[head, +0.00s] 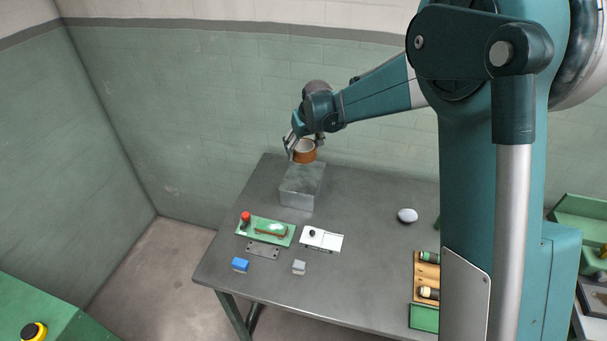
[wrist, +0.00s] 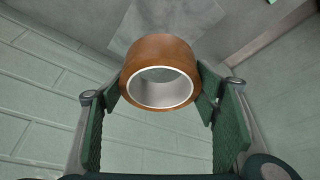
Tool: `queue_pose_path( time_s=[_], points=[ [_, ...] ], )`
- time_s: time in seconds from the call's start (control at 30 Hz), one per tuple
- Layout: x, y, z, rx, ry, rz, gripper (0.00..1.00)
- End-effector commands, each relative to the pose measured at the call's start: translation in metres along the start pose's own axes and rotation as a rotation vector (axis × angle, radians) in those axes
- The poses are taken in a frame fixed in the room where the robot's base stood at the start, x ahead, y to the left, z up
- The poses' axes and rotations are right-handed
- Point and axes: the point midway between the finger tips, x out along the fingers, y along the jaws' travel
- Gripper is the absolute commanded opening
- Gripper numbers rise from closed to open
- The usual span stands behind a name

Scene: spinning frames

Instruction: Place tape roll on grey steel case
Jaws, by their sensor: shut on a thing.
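The tape roll (head: 304,152) is brown with a white core. My gripper (head: 303,142) is shut on it and holds it near the back of the table, by the far end of the grey steel case (head: 297,199) in the head view. In the wrist view the tape roll (wrist: 160,72) sits between the two green finger pads of my gripper (wrist: 160,100), its opening facing the camera. I cannot tell how high it is above the case. The case's top looks bare.
The grey table (head: 365,233) carries a green board with a red knob (head: 266,230), a white switch plate (head: 321,239), a blue block (head: 240,265), a small grey block (head: 299,267), a white oval object (head: 407,215) and a wooden rack (head: 427,275). A green wall stands behind.

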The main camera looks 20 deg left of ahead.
Motion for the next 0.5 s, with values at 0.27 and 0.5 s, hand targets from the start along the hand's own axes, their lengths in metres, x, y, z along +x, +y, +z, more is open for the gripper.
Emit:
queue_pose_path(
  time_s=[0.27, 0.5],
  points=[
    [0.026, 0.0, 0.011, 0.0, 0.0, 0.0, 0.47],
    [0.052, 0.0, 0.021, 0.0, 0.0, 0.0, 0.47]
  ],
)
